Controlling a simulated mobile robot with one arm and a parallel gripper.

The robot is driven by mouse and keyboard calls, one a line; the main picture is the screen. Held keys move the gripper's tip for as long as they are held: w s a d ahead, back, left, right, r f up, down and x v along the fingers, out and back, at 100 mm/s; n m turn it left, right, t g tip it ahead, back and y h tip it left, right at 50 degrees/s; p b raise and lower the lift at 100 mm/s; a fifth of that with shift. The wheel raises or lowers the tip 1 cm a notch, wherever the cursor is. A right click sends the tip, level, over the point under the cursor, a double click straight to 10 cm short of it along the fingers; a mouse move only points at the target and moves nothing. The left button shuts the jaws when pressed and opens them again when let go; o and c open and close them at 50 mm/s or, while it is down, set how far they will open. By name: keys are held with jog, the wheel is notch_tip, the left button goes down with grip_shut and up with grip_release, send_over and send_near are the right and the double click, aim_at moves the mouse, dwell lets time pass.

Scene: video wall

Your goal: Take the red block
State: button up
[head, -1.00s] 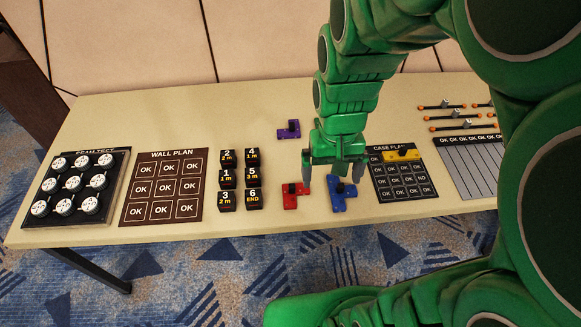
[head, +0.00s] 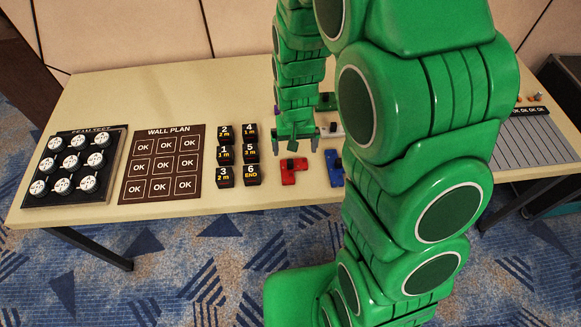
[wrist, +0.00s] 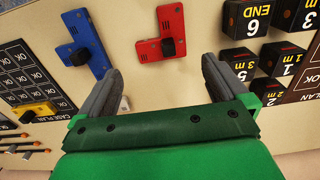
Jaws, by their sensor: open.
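The red block (head: 293,171) is an L-shaped piece with a black knob, lying on the table near its front edge. It also shows in the wrist view (wrist: 170,22), beyond and between my fingertips. My gripper (head: 296,143) is open and empty, just behind the red block in the head view and apart from it. In the wrist view my gripper's two grey fingers (wrist: 160,72) are spread wide. A blue block (head: 333,170) with a black knob lies to the right of the red one, partly hidden by my arm in the head view; it shows whole in the wrist view (wrist: 85,45).
Black numbered cubes (head: 250,152) stand close left of the red block. Further left are the wall plan board (head: 160,141) and a tray of white round pieces (head: 53,143). The case plan board (wrist: 20,85) with a yellow block (wrist: 30,113) lies beyond the blue block.

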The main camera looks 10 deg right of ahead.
aim_at(294, 165)
jog(key=shift+w+a+f, duration=0.15)
jog(key=shift+w+f, duration=0.1)
jog(key=shift+f, duration=4.15)
jog(key=shift+c, duration=0.5)
jog(key=c, duration=0.9)
jog(key=shift+o, duration=0.2)
jog(key=shift+r, duration=0.1)
